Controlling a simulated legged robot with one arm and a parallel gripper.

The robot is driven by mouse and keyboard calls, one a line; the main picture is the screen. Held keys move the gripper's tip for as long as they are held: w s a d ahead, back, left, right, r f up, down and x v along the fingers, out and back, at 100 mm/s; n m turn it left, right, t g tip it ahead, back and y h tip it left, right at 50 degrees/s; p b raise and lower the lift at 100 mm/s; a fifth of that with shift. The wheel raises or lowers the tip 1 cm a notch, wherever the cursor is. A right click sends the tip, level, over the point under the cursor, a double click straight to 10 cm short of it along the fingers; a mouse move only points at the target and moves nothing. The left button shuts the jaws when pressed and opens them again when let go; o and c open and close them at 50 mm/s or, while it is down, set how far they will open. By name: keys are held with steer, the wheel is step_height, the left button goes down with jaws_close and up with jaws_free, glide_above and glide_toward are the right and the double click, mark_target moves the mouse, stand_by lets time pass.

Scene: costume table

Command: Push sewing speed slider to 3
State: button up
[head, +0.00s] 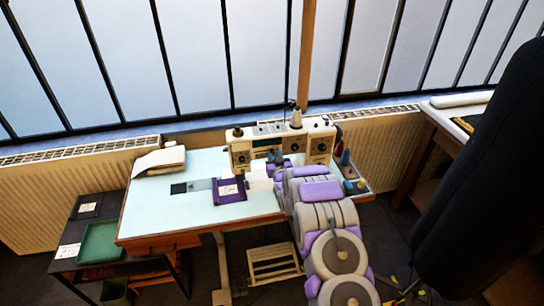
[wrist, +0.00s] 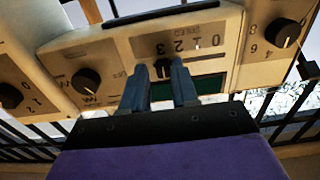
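The cream sewing machine (head: 240,152) stands on the pale table, and its front panel (wrist: 110,52) fills the upper wrist view. The speed scale (wrist: 188,44) appears upside down, with 3 at left and 0 at right. A dark slider knob (wrist: 163,69) sits beside the 3 end of the scale. My gripper (wrist: 160,74) is at the panel with its two blue-grey fingers apart on either side of the knob. The right finger is close to the knob; contact cannot be told. In the head view my gripper (head: 274,160) is at the machine's front, partly hidden by my arm.
Round dials (wrist: 86,82) and (wrist: 283,33) flank the slider. A purple pad (head: 229,191) lies on the table (head: 160,215), with folded cloth (head: 160,160) at its back left. A dark upright form (head: 485,170) blocks the far right.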

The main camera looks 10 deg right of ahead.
steer(key=shift+o, duration=1.1)
steer(key=shift+d, duration=0.15)
steer(key=shift+s+f, duration=0.1)
steer(key=shift+s, duration=0.6)
steer(key=s+p, duration=0.2)
steer(key=s, duration=1.4)
steer(key=shift+p, duration=0.4)
